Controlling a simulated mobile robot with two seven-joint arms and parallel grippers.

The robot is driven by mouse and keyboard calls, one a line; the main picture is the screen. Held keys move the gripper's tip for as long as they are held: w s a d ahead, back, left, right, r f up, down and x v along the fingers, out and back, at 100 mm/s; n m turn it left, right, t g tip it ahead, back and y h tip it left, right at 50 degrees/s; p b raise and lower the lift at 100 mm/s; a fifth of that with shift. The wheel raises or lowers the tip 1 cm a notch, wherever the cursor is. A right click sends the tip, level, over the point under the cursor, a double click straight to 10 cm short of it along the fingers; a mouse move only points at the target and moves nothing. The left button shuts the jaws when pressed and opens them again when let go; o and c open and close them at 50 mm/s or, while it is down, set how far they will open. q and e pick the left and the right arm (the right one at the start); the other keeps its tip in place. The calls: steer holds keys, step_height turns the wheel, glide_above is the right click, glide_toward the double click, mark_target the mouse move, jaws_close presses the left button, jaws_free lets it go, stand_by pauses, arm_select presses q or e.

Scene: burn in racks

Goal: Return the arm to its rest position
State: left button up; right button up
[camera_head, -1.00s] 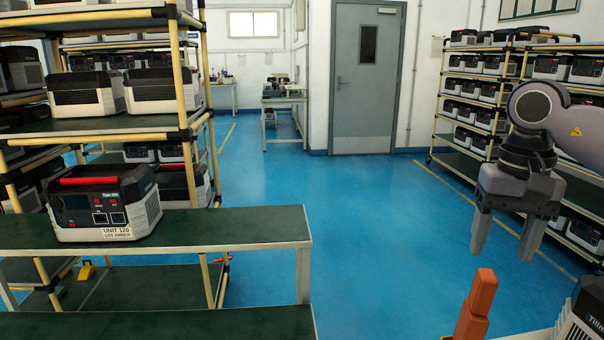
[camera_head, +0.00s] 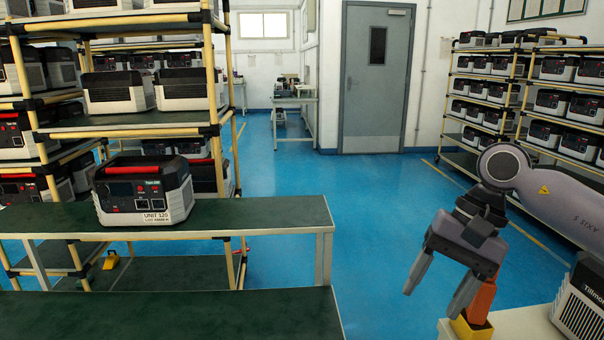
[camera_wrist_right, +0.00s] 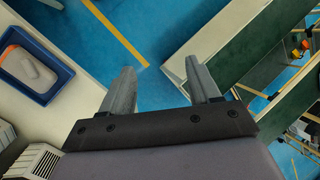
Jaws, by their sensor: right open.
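My right gripper (camera_head: 434,280) is open and empty in the head view. It hangs above the blue floor, between the green-topped bench and a pale table at the lower right. My right arm comes in from the right, bent at the elbow. My left arm and gripper are not in view.
Unit 120 (camera_head: 144,191) stands on the green bench (camera_head: 280,214). Racks of similar units stand left (camera_head: 215,60) and right (camera_head: 440,112). The pale table (camera_head: 520,325) bears an orange object (camera_head: 481,302). The middle floor is clear.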

steer(key=s+a+f+m+g+y+p, duration=0.1)
steer(key=s+a+m+y, duration=0.2)
steer(key=a+m+y, duration=0.5)
steer(key=s+a+m+y, duration=0.35)
steer(key=a+y, duration=0.25)
steer(key=a, duration=0.4)
steer(key=w+d+f+n+t+h, duration=0.1)
steer(key=d+f+n+t+h, duration=0.25)
steer(key=n+t, duration=0.55)
steer(key=w+d+f+n+t+h+p, duration=0.1)
steer(key=d+f+n+t+h, duration=0.3)
steer(key=n, duration=0.9)
steer(key=w+d+f+n+t+h, duration=0.1)
steer(key=d+f+n+t+h, duration=0.15)
steer(key=f+n+t, duration=0.65)
steer(key=s+d+f+m+g+h, duration=0.3)
steer(key=s+d+f+m+g, duration=0.1)
steer(key=s+f+m, duration=0.2)
steer(key=s+d+f+m+g+h+p, duration=0.1)
steer(key=s+d+f+m+g+h, duration=0.2)
steer(key=s+d+f+m+g, duration=0.2)
steer(key=s+f+m, duration=0.1)
steer(key=s+f, duration=0.2)
steer(key=shift+s, duration=0.1)
